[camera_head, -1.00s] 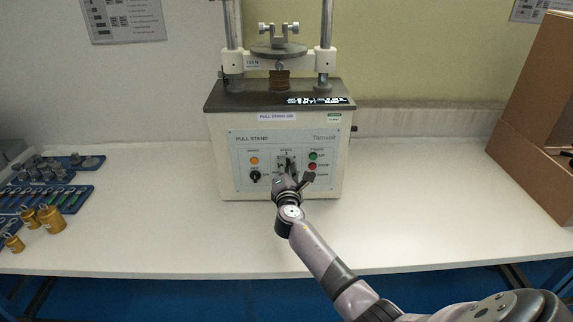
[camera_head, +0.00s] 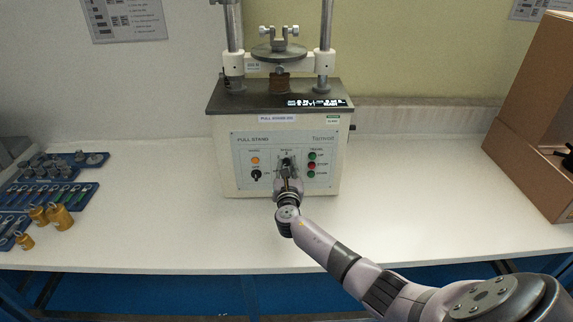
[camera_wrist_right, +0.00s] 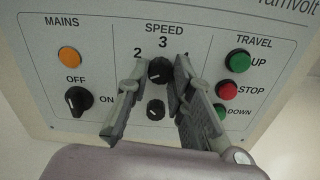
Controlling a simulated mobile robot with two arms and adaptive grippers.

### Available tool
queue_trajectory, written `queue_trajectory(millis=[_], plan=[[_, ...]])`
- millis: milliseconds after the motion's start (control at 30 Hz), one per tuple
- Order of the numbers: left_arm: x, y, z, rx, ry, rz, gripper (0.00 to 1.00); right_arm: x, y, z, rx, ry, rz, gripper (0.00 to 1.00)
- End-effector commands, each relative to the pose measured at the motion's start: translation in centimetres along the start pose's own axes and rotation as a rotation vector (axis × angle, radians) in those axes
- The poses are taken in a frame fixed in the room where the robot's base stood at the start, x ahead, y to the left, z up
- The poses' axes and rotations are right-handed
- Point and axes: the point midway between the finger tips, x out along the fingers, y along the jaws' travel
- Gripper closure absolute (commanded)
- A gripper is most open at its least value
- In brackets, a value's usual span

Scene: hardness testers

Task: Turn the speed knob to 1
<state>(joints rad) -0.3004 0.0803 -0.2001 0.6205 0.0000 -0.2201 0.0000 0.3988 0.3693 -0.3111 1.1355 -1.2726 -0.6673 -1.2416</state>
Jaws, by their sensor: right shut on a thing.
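The pull stand (camera_head: 222,170) stands on the bench, its control panel facing me. The black speed knob (camera_wrist_right: 160,71) sits under the SPEED label, with 2 and 3 readable around it; its pointer direction is too small to read surely. My right gripper (camera_head: 287,164) is at the middle of the panel. In the right wrist view my right gripper (camera_wrist_right: 158,76) has one finger on each side of the speed knob and is shut on it. A second, smaller black knob (camera_wrist_right: 156,110) sits just below, between the fingers. My left gripper is not in view.
The black mains knob (camera_wrist_right: 78,101) and orange lamp (camera_wrist_right: 69,60) are left of the fingers. Green UP (camera_wrist_right: 238,61) and red STOP (camera_wrist_right: 228,89) buttons are close on the right. Brass weights (camera_head: 60,217) stand at left; a cardboard box (camera_head: 530,150) stands at right.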

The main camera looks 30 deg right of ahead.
Motion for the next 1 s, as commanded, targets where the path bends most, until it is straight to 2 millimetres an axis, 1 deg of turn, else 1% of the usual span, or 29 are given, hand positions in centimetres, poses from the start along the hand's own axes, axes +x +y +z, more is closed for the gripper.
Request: queue_trajectory(millis=[33,300,733,767,1000], plan=[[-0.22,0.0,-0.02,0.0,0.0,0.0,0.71,-0.17,-0.04,-0.4,-0.02,0.009,0.001,1.0],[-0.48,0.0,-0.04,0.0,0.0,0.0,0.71,-0.19,-0.02,-0.51,-0.078,0.009,0.002,1.0],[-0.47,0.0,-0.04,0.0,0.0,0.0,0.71,-0.22,-0.05,-0.63,-0.085,0.01,0.002,1.0],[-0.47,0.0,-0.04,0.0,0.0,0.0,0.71,-0.22,-0.05,-0.63,-0.085,0.01,0.002,0.78],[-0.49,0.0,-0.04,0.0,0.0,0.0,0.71,-0.11,-0.04,-0.34,-0.083,0.005,0.001,0.61]])
